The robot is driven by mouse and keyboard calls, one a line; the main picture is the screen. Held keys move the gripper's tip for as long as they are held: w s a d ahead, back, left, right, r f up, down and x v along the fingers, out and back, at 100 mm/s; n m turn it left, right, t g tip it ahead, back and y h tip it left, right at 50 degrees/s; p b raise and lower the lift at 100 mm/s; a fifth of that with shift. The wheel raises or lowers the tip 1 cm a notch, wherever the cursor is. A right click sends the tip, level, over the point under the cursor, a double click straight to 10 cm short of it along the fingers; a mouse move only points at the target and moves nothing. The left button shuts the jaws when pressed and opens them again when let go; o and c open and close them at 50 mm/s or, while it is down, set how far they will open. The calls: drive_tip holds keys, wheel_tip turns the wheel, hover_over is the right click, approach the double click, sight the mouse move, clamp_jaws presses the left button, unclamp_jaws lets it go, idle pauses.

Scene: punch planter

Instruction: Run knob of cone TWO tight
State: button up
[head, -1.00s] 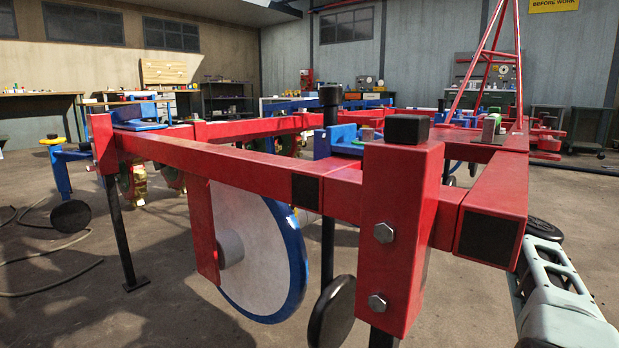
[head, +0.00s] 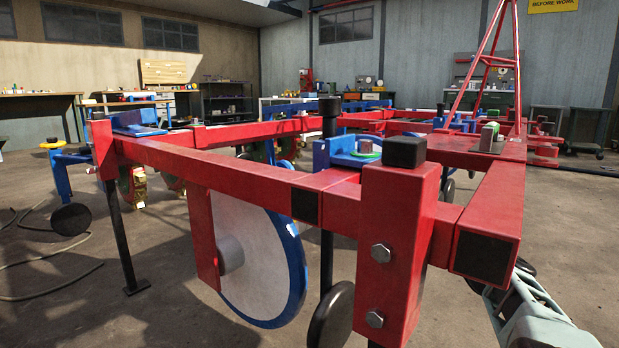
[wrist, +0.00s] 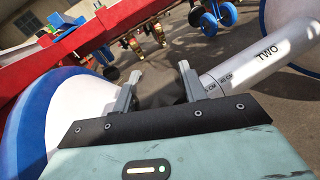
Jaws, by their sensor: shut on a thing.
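In the wrist view my gripper (wrist: 157,86) has its two grey fingers on either side of a dark knob (wrist: 160,97), shut on it. The knob is dim, and its turn angle cannot be told. A silver cone tube (wrist: 272,62) marked TWO, with centimetre marks near its end, runs from the knob up to the right. In the head view the gripper, knob and tube are hidden behind the red frame; only part of my arm shows at the lower right.
A red beam frame (head: 240,172) with a thick post (head: 397,240) stands close in front. A white disc with a blue rim (head: 262,260) hangs under it; white-and-blue round surfaces flank the gripper in the wrist view. Open concrete floor (head: 160,315) lies at the left.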

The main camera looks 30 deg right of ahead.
drive_tip(key=shift+r+m+h+p, duration=0.15)
drive_tip(key=shift+m+h+p, duration=0.9)
drive_tip(key=shift+m+h, duration=0.2)
drive_tip(key=shift+d+m+g+h, duration=0.1)
drive_tip(key=shift+m+g+h, duration=0.15)
drive_tip(key=shift+m+g, duration=0.15)
drive_tip(key=shift+f, duration=0.2)
drive_tip(key=o, duration=1)
drive_tip(key=shift+n, duration=0.25)
